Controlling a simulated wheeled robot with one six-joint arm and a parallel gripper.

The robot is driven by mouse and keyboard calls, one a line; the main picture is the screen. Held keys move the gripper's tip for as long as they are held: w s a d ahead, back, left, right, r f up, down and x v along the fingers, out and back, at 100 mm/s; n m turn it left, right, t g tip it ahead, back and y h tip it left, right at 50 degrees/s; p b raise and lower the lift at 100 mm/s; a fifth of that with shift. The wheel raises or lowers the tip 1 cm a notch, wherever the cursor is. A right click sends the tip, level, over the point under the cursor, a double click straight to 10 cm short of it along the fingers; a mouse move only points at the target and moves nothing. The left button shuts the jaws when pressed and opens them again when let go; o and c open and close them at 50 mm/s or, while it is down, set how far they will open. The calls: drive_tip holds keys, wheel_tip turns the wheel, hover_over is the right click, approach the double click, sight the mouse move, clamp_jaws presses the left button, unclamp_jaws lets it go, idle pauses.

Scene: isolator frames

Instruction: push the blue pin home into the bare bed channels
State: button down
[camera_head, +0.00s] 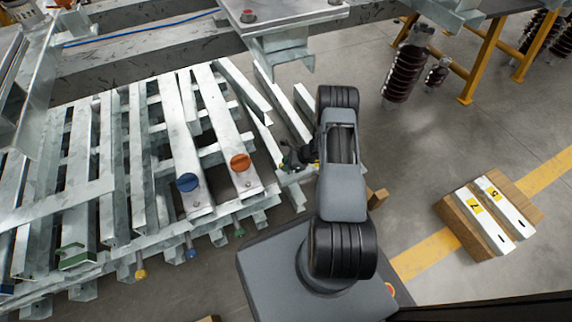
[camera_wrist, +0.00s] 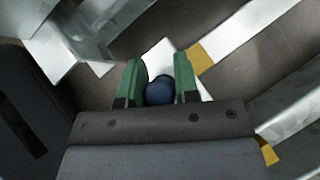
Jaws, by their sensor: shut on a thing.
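My gripper (camera_wrist: 160,68) has green fingers, closed on the sides of a round, dark blue pin head (camera_wrist: 159,91) in the wrist view. The pin's shank is hidden behind its head. In the head view my gripper (camera_head: 299,158) is at the right end of the grey steel bed, beside the bare channels (camera_head: 288,112). There the pin is too small and covered to make out. Pale channel metal (camera_wrist: 159,55) lies behind the fingers in the wrist view. I cannot tell whether the pin's tip is in a hole.
A blue disc handle (camera_head: 187,182) and an orange disc handle (camera_head: 240,162) sit on neighbouring channels. Small yellow (camera_head: 140,273), blue (camera_head: 191,253) and green (camera_head: 239,232) ends hang at the bed's front edge. A wooden block with numbered white bars (camera_head: 490,215) lies on the floor at right.

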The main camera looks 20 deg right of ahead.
drive_tip(key=shift+f+b, duration=1)
drive_tip(key=shift+f, duration=0.2)
drive_tip(key=shift+f, duration=0.8)
drive_tip(key=c, duration=0.8)
unclamp_jaws()
drive_tip(key=p+v, duration=0.5)
drive_tip(key=v, duration=0.8)
drive_tip(key=shift+s+d+r, duration=0.1)
drive_tip(key=shift+d+r, duration=0.15)
